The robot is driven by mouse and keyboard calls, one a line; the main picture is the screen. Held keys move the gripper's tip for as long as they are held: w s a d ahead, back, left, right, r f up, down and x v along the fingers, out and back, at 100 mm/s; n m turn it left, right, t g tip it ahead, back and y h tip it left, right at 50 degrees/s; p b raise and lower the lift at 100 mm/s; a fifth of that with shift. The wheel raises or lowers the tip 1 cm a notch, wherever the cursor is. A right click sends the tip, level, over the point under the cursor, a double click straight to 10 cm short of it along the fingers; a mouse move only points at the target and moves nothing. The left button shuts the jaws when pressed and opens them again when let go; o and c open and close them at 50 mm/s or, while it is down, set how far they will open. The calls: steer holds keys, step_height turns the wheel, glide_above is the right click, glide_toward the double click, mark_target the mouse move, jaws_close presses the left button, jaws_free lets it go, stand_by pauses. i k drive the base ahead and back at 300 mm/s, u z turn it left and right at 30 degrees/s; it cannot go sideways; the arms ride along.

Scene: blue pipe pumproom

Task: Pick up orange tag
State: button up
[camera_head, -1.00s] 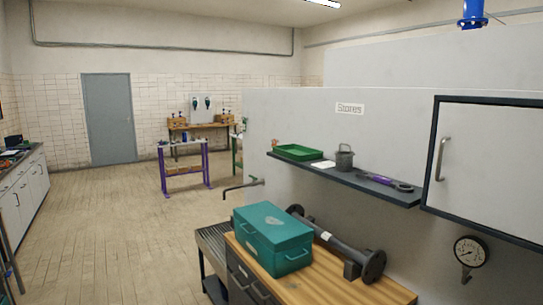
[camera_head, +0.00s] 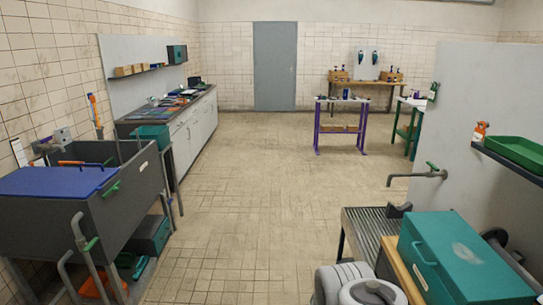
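I cannot make out an orange tag in the head view. Several orange things show: a spray bottle (camera_head: 480,133) at the right by the shelf, an upright orange handle (camera_head: 93,108) at the left wall, an orange bar (camera_head: 72,163) by the sink unit, and an orange item (camera_head: 95,286) low at the left. None is clearly a tag. My gripper is not in view; a pale rounded part at the bottom centre-right looks like my arm.
A dark sink unit (camera_head: 125,200) with a blue cover (camera_head: 52,181) stands left, a long counter (camera_head: 190,135) behind it. A teal toolbox (camera_head: 459,261) sits on a bench at lower right. Purple-legged table (camera_head: 317,127) stands farther back. The tiled floor between is clear.

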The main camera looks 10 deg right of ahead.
mark_target(480, 134)
steer(key=u, duration=0.25)
steer(key=i, duration=2.55)
steer(key=z, duration=0.3)
steer(key=i, duration=1.2)
steer(key=z, duration=1.85)
steer(key=i, duration=1)
steer(key=z, duration=0.8)
